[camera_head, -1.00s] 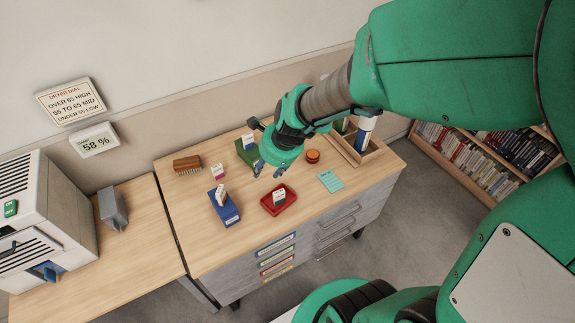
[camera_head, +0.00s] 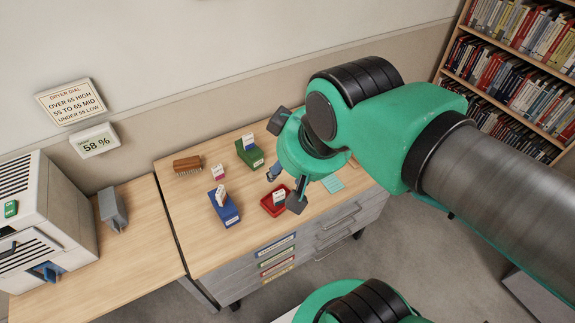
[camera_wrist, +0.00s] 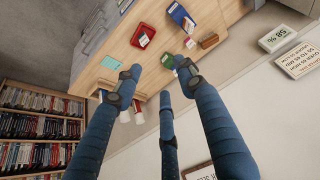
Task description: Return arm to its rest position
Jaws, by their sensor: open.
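My gripper (camera_head: 284,180) hangs above the right part of the wooden desk, its fingers spread and nothing between them. In the wrist view its blue-sleeved fingers (camera_wrist: 160,80) stand apart. My arm reaches in from the right and hides part of the desk's right end. Below and around the gripper are a red tray (camera_head: 266,208) holding a white card, a blue box (camera_head: 229,214) with a white card, and a green box (camera_head: 254,159) with a card. The red tray (camera_wrist: 136,41) and the blue box (camera_wrist: 177,12) also show in the wrist view.
A brown brush (camera_head: 187,164) and a small pink-and-white block (camera_head: 217,172) lie on the desk. A white machine (camera_head: 45,225) and a grey holder (camera_head: 113,209) stand left. The wall has a dial sign (camera_head: 70,101) and a 58 % display (camera_head: 95,141). Bookshelves (camera_head: 510,65) stand right.

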